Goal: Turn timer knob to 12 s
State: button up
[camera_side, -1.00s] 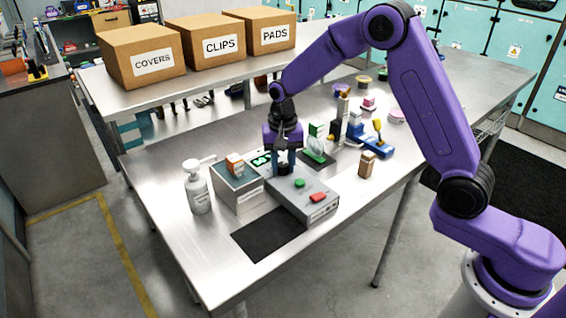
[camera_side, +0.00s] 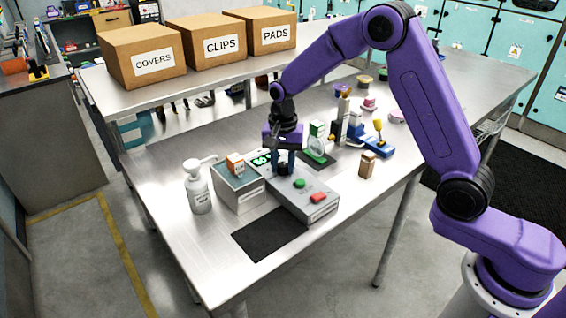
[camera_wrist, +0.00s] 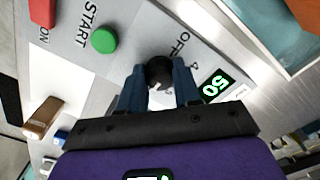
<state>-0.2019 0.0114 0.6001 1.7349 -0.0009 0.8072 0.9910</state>
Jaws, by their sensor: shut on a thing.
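The timer is a grey box (camera_side: 310,204) on the table in the side view, with a green START button (camera_wrist: 104,40), a red switch (camera_wrist: 42,12) and a lit green display (camera_wrist: 216,86). The display shows a 5 and a 0 at a slant; their reading order is uncertain. The black round timer knob (camera_wrist: 160,72) sits between the blue fingers of my gripper (camera_wrist: 159,86), which is shut on it. In the side view my gripper (camera_side: 284,163) points down over the box. The fingers hide part of the dial marks; OFF shows beside the knob.
An open-topped grey box (camera_side: 238,190) with an orange-brown block stands left of the timer, beside a white pump bottle (camera_side: 199,191). A black mat (camera_side: 270,235) lies in front. A small brown block (camera_side: 367,165) and several small items stand to the right.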

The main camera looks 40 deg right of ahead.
aim_at(283, 165)
jog(key=o, duration=1.1)
jog(key=shift+c, duration=0.2)
jog(key=shift+r, duration=0.1)
notch_tip(283, 165, up, 17)
jog(key=shift+r, duration=0.2)
jog(key=s+d+f+n, duration=0.1)
jog(key=s+f+n, duration=0.1)
jog(key=s+n, duration=0.5)
jog(key=s+d+f+n, duration=0.2)
jog(key=s+n, duration=0.5)
jog(key=s, duration=1)
jog(key=s+d+f+n, duration=0.2)
jog(key=s+f+n, duration=0.2)
jog(key=s+n, duration=0.3)
jog(key=s, duration=0.5)
jog(key=shift+f+n, duration=0.25)
jog(key=shift+n, duration=0.15)
